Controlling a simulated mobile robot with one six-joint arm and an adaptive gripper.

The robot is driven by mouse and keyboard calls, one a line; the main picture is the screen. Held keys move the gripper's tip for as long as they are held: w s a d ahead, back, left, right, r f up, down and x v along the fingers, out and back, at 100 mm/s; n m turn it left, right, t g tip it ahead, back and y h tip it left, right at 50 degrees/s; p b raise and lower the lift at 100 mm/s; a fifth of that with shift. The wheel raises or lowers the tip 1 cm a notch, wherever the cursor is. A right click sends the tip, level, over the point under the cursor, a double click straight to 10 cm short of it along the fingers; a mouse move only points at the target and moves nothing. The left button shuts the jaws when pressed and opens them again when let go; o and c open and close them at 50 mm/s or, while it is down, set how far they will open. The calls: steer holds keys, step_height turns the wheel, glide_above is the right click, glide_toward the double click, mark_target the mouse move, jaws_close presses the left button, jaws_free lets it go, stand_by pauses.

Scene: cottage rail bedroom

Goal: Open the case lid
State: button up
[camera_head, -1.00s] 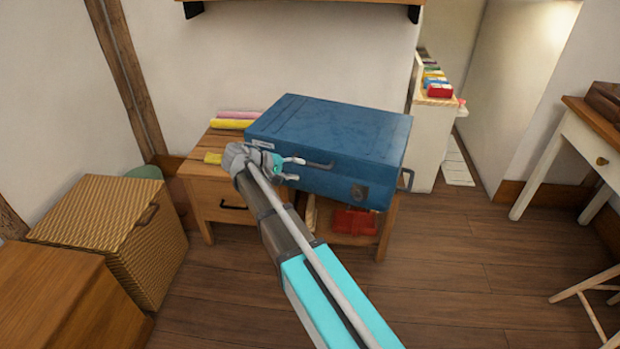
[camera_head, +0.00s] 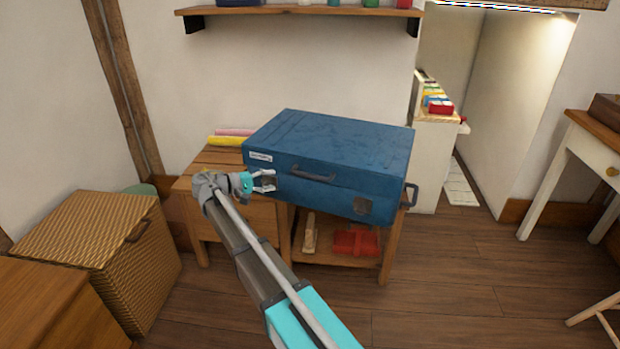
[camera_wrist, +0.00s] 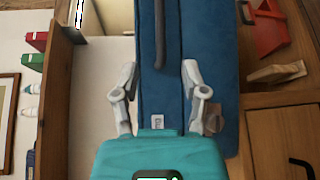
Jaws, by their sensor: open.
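The blue case (camera_head: 335,145) lies on a low wooden stand with its lid closed. A dark handle (camera_head: 312,173) is on its front, and a white label (camera_head: 261,157) is near its front left corner. My gripper (camera_head: 272,181) is open at the left end of the case front, beside the seam below the label. In the wrist view, the case (camera_wrist: 160,90) appears turned sideways, and the fingers of my gripper (camera_wrist: 160,75) stand apart on either side of the seam and label. I cannot tell whether a finger touches the case.
The wooden stand (camera_head: 207,163) holds rolled items (camera_head: 228,141) on top and a red object (camera_head: 356,242) on its lower shelf. A wicker hamper (camera_head: 95,250) stands at the left. A wall shelf (camera_head: 300,11) hangs above. The floor (camera_head: 460,270) at the right is clear.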

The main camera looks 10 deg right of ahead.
mark_target(307, 176)
steer(key=b+x, duration=0.2)
steer(key=x, duration=1.2)
steer(key=shift+a, duration=0.1)
jaws_close()
stand_by(0.4)
